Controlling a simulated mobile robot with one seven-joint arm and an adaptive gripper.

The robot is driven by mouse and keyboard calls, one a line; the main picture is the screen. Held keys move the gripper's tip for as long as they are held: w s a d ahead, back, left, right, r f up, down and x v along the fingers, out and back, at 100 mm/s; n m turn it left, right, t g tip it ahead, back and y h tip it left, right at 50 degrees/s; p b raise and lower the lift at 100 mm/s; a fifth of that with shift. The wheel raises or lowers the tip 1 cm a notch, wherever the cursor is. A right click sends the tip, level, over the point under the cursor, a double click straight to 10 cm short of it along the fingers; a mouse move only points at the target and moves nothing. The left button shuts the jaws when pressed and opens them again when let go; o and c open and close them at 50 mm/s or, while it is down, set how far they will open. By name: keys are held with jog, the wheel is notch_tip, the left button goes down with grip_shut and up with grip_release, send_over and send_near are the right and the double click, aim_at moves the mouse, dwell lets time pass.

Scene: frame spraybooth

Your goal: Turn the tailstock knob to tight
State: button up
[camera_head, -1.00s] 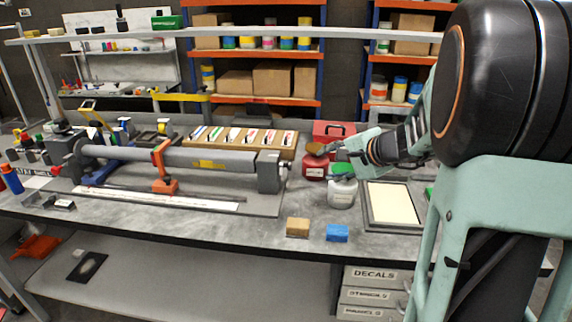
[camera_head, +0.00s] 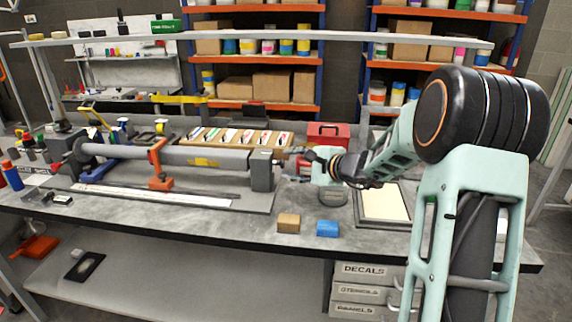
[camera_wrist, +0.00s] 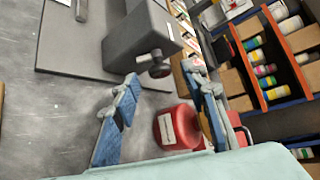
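The tailstock (camera_head: 262,171) is the grey block at the right end of the long grey spindle fixture. In the wrist view the tailstock (camera_wrist: 140,42) is at the top, and its small dark round knob (camera_wrist: 158,68) sticks out of the face towards me. My gripper (camera_head: 298,165) is just right of the tailstock. In the wrist view my gripper (camera_wrist: 161,76) is open, its two blue-padded fingers spread, with the knob showing between and near the fingertips. No contact with the knob shows. The knob's marking cannot be read.
A red jar (camera_wrist: 176,128) stands close to the fingers, beside the right one. A red box (camera_head: 330,134) is behind my gripper. A framed pale panel (camera_head: 384,203) lies to the right. Tan (camera_head: 289,223) and blue (camera_head: 327,228) blocks lie near the front edge.

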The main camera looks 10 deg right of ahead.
aim_at(280, 163)
jog(key=shift+x, duration=1.4)
jog(key=shift+c, duration=0.3)
grip_shut()
